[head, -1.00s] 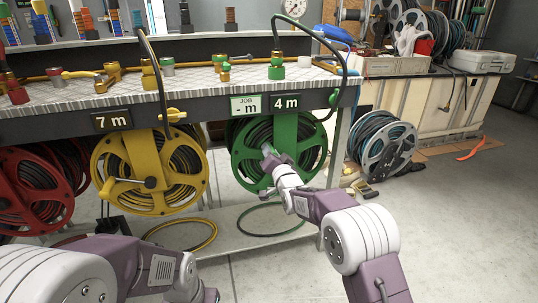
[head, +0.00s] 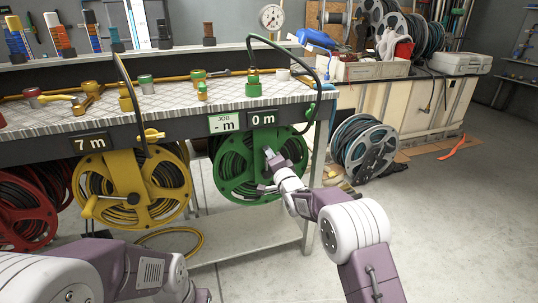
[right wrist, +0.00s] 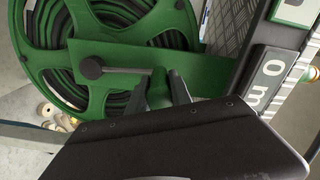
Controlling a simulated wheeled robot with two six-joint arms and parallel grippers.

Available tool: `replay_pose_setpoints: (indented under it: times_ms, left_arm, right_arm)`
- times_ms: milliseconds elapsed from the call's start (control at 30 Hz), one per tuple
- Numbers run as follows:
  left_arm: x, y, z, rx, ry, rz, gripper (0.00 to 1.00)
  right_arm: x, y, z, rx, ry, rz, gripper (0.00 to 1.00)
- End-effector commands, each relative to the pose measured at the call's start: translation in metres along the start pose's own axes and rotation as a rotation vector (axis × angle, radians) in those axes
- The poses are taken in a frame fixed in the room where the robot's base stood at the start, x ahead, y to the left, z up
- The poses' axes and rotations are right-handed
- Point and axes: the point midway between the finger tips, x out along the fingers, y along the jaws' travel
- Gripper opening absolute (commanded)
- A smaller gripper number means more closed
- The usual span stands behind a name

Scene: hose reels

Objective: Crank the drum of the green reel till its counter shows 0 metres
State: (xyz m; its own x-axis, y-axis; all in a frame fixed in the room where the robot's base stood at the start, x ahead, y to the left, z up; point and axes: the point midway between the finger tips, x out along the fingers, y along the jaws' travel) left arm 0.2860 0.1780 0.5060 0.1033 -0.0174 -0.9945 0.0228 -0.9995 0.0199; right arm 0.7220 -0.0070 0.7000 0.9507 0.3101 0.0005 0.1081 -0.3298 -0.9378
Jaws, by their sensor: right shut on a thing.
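The green reel (head: 235,188) hangs under the bench with dark hose wound on its drum. Its counter (head: 263,119) reads 0 m, beside a JOB card (head: 223,123) reading "- m". The counter also shows sideways in the right wrist view (right wrist: 270,80). My right gripper (head: 270,175) is at the front of the green reel.
The yellow reel (head: 120,163) with a 7 m counter (head: 91,143) hangs left of the green one, and a red reel (head: 22,225) further left. A grey reel (head: 372,142) stands on the floor to the right. The right-hand floor is mostly clear.

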Motion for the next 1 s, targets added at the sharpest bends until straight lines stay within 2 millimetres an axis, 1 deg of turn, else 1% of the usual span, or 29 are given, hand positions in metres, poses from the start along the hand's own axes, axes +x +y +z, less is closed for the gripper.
replay_pose_setpoints:
  times_ms: [500, 533, 567, 600, 867, 1000]
  left_arm:
    - [-0.001, 0.0, -0.0001, 0.0, 0.0, 0.0, 0.36]
    - [-0.001, 0.0, -0.0001, 0.0, 0.0, 0.0, 0.36]
    - [-0.001, 0.0, -0.0001, 0.0, 0.0, 0.0, 0.36]
    - [-0.001, 0.0, -0.0001, 0.0, 0.0, 0.0, 0.36]
    - [-0.0011, 0.0, -0.0001, 0.0, 0.0, 0.0, 0.36]
    - [-0.0052, 0.0001, -0.0005, 0.0, 0.0, 0.0, 0.36]
  right_arm:
    - [-0.0001, 0.0012, -0.0021, -0.001, 0.004, 0.001, 0.0]
    - [-0.0001, 0.0012, -0.0021, -0.001, 0.004, 0.001, 0.34]
    - [-0.0001, 0.0012, -0.002, -0.001, 0.003, 0.001, 0.42]
    - [-0.0001, 0.0012, -0.0018, -0.001, 0.003, 0.001, 0.47]
    - [-0.0001, 0.0009, -0.0011, -0.001, 0.002, 0.001, 0.47]
    - [-0.0068, -0.0001, -0.0014, -0.001, 0.001, 0.004, 0.47]
